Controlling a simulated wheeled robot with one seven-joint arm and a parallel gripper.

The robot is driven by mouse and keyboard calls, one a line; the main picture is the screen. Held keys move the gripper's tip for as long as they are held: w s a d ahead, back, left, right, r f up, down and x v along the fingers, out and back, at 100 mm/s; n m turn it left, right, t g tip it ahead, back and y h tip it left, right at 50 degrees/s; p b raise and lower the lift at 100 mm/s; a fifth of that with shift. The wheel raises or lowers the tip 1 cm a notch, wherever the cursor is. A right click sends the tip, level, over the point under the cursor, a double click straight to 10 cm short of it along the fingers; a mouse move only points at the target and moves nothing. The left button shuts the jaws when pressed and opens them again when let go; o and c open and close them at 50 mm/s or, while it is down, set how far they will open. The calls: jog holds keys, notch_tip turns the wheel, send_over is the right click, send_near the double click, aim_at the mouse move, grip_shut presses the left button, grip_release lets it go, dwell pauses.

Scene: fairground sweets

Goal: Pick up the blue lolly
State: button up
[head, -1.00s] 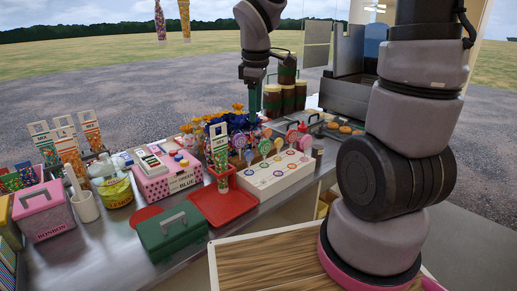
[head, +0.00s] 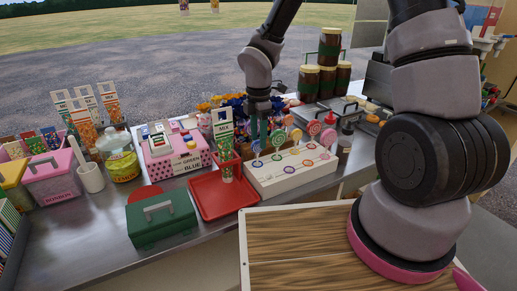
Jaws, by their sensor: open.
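A white lolly stand (head: 262,183) with coloured rings on its top sits on the metal counter, right of the red tray. Several round lollies stand upright in it. A blue-green lolly (head: 278,139) is near its left back, beside an orange one (head: 296,135); I cannot tell for certain that it is the blue one. My gripper (head: 258,140) points down over the left end of the stand, just left of that lolly. It is open, and I see nothing held. The fingers hide part of what is behind them.
A red tray (head: 222,205) holds a tall MIX carton (head: 224,150). A green box (head: 162,220) and a pink dotted box (head: 175,160) are to the left. Brown jars (head: 328,48) are stacked behind.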

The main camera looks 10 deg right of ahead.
aim_at(257, 150)
jog(key=f, duration=0.6)
jog(key=shift+w+a, duration=0.15)
jog(key=shift+w, duration=0.05)
jog(key=shift+r, duration=0.1)
grip_shut()
dwell(1.1)
